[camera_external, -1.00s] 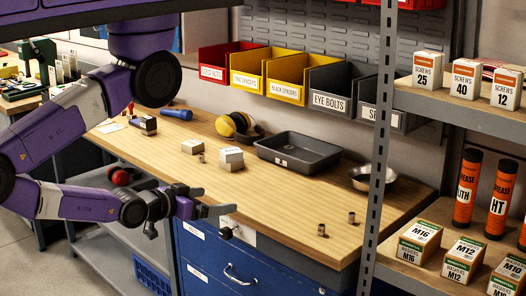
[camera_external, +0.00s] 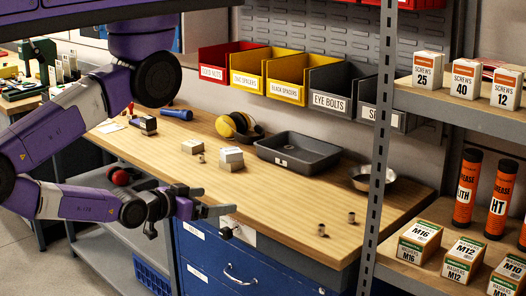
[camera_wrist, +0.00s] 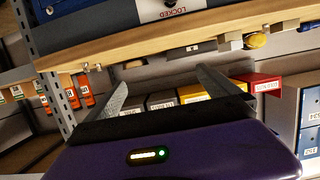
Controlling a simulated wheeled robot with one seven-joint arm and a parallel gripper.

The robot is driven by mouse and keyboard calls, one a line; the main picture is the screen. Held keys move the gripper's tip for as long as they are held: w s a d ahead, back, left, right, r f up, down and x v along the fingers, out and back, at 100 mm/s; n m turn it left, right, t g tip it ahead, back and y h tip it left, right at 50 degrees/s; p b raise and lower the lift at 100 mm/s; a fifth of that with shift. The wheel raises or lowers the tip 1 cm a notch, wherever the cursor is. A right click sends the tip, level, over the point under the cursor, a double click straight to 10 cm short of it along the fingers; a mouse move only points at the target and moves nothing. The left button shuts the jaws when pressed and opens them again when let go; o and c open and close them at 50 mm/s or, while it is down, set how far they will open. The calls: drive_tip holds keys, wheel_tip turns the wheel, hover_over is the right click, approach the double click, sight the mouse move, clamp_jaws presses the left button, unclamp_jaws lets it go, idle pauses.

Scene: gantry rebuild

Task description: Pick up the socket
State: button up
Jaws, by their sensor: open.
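Small metal socket-like cylinders stand on the wooden workbench (camera_external: 275,205). Two are near its right front, one nearer the edge (camera_external: 322,230) and one behind it (camera_external: 351,217). A third small cylinder (camera_external: 201,158) is by the white boxes. I cannot tell which is the socket meant. In the wrist view, which is upside down, two small cylinders (camera_wrist: 91,66) hang at the bench edge, left of the fingers. My gripper (camera_external: 219,200) is open and empty at the bench's front edge, left of the right-hand pair. Its spread fingers also show in the wrist view (camera_wrist: 158,84).
A shelf post (camera_external: 379,150) rises at the right. The bench's middle front is clear.

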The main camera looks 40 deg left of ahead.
drive_tip(key=c, duration=1.3)
